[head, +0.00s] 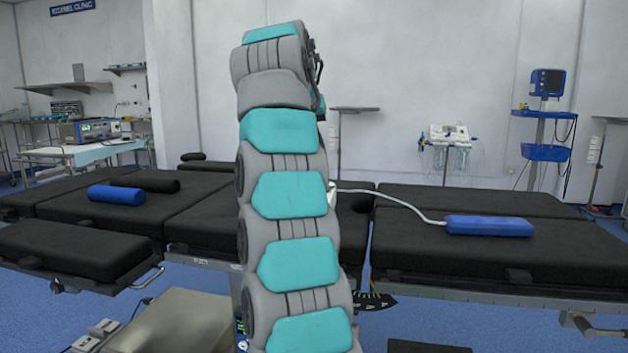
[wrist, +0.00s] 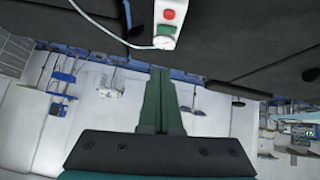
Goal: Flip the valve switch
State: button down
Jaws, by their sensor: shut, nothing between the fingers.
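In the wrist view, a small white box (wrist: 160,37) with a round red knob (wrist: 168,15) and a green part (wrist: 165,30) sits on the black table padding at the top. A white tube runs from it. In the head view, only a sliver of a white item (head: 332,194) with the tube shows beside my arm. My gripper (wrist: 160,72) has its green fingers together, empty, pointing towards the box, with its tips just below the box in the picture. I cannot tell the exact gap. My arm hides the gripper in the head view.
The black operating table (head: 405,245) spans the view. A blue cushion (head: 490,226) at the tube's other end lies on the right section. Another blue roll (head: 116,194) and a black roll (head: 146,184) lie on the left. A padded arm board (head: 70,250) juts out at front left.

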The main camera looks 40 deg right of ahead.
dwell(0.3)
jog(key=b+x, duration=0.1)
jog(key=x, duration=0.8)
jog(key=shift+f+b, duration=0.1)
jog(key=shift+b, duration=0.2)
jog(key=f+b, duration=0.2)
jog(key=f, duration=0.1)
jog(key=shift+d+f+b, duration=0.2)
jog(key=shift+d+b, duration=0.1)
jog(key=shift+d, duration=0.05)
jog(key=shift+d+f+b, duration=0.1)
jog(key=shift+f+b, duration=0.3)
jog(key=shift+f, duration=0.15)
